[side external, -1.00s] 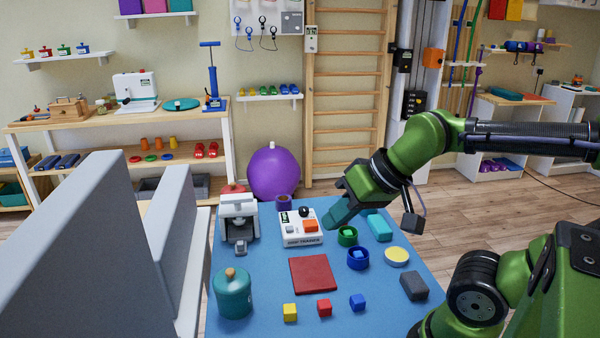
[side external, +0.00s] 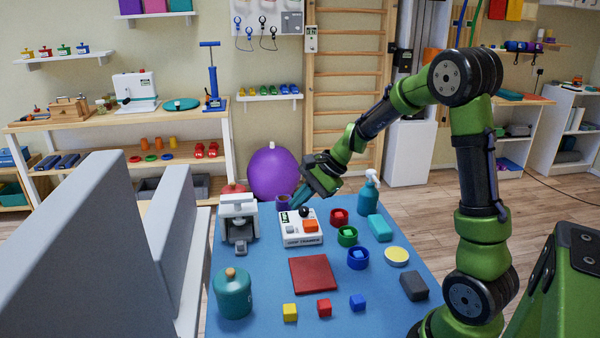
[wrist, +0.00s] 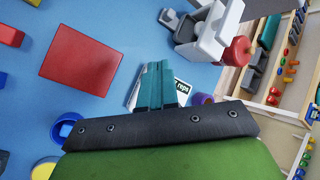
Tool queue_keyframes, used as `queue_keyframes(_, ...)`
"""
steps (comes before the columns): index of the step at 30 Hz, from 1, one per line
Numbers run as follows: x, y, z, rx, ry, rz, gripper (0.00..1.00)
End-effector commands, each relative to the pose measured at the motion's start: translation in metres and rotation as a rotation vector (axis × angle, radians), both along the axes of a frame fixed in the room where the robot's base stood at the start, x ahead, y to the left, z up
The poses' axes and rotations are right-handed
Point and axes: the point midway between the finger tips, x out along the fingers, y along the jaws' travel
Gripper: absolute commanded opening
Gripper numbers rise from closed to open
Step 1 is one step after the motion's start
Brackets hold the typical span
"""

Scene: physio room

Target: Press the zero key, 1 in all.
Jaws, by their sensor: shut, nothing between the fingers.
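The white grip trainer (side external: 302,241) stands on the blue table, with a small display, a black knob, an orange key (side external: 310,226) and a small grey key (side external: 291,229) on top. I cannot read which key is the zero key. My gripper (side external: 296,204) is shut and empty, its teal fingers above the trainer's back left, near the display. In the wrist view the closed fingers (wrist: 155,66) cover much of the trainer; its display (wrist: 182,87) shows just beside them. Its keys are hidden there. I see no contact.
A white-grey press-like device (side external: 239,220) stands left of the trainer. Red (side external: 340,217), green (side external: 347,236) and blue (side external: 358,258) bowls stand to its right, with a spray bottle (side external: 369,194) behind. A red mat (side external: 314,274) lies in front.

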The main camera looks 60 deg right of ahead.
Motion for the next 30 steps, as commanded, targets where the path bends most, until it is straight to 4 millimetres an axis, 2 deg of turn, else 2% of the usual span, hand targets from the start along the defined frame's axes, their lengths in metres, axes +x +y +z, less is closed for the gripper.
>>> queue_keyframes(1, 0.01, -0.012, -0.007, 0.039, 0.005, -0.064, 0.0)
queue_keyframes(3, 0.024, -0.024, -0.009, 0.091, -0.009, -0.144, 0.0)
queue_keyframes(8, 0.043, -0.032, 0.006, 0.156, -0.058, -0.23, 0.0)
queue_keyframes(22, 0.044, -0.03, 0.005, 0.175, -0.059, -0.248, 0.0)
queue_keyframes(26, 0.044, -0.03, -0.005, 0.175, -0.056, -0.248, 0.0)
queue_keyframes(30, 0.044, -0.031, -0.024, 0.176, -0.055, -0.249, 0.0)
